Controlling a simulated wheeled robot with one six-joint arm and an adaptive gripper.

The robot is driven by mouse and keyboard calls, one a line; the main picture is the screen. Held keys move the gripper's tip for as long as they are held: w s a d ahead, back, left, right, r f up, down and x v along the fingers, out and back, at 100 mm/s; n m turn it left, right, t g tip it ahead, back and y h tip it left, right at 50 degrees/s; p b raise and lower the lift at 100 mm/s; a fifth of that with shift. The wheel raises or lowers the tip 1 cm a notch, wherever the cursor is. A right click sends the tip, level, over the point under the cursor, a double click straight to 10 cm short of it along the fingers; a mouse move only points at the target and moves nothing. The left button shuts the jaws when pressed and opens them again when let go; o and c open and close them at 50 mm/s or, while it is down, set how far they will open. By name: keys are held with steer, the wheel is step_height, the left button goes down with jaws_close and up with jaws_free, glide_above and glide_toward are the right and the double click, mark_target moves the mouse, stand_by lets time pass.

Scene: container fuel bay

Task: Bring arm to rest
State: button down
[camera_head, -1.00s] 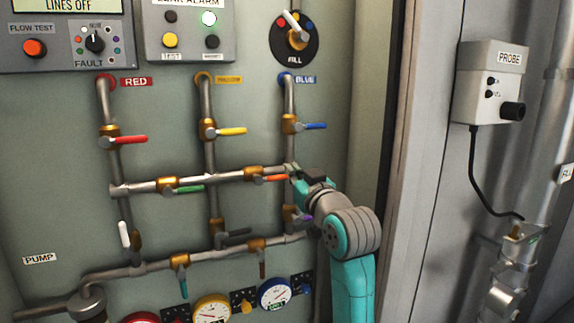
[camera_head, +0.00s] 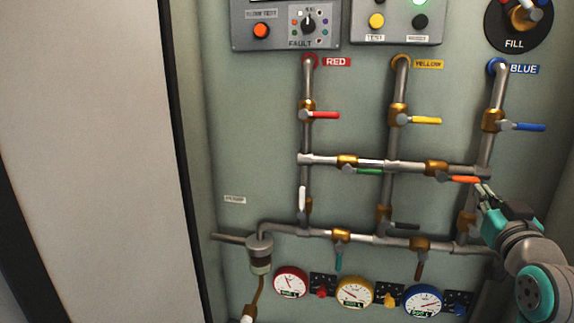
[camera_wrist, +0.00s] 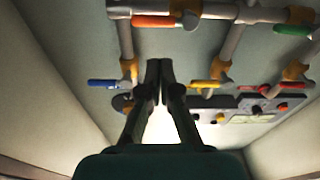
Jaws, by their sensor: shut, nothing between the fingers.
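My gripper (camera_head: 481,189) is at the lower right in the head view, in front of the pipe panel, just below the orange valve handle (camera_head: 465,180). In the wrist view my gripper (camera_wrist: 159,66) has its two fingers together, with nothing between them. The wrist view shows the panel upside down, with the orange handle (camera_wrist: 155,21) beyond the fingertips and the blue handle (camera_wrist: 103,84) to their left. Whether the fingers touch any pipe cannot be told.
The panel holds red (camera_head: 321,115), yellow (camera_head: 426,121) and green (camera_head: 368,171) handles on pipes. Several gauges (camera_head: 355,292) sit below. A pale wall (camera_head: 85,150) stands at the left.

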steer(key=s+a+f+g+y, duration=0.15)
steer(key=a+f, duration=0.25)
steer(key=f, duration=0.5)
steer(key=s+a+f+t, duration=0.1)
steer(key=s+a+f, duration=0.15)
steer(key=f, duration=0.75)
steer(key=s+a+f+g, duration=0.1)
steer(key=s+a+f, duration=0.35)
steer(key=f, duration=0.25)
steer(key=s+a+f, duration=0.4)
steer(key=s+f, duration=0.1)
steer(key=f, duration=0.1)
steer(key=s+a+f+n+g+y, duration=0.1)
steer(key=s+a+f, duration=0.25)
steer(key=s, duration=0.35)
steer(key=s+a+f+y, duration=0.1)
steer(key=s+a+f, duration=0.1)
steer(key=s+f, duration=0.35)
steer(key=s+a+y, duration=0.1)
steer(key=s, duration=0.8)
steer(key=s+a+r+n+g+y, duration=0.1)
steer(key=s+a, duration=0.1)
steer(key=s, duration=0.7)
steer(key=shift+s+a+r+n, duration=0.2)
steer(key=shift+s+r+n, duration=0.1)
steer(key=shift+s, duration=0.05)
steer(key=shift+r, duration=0.1)
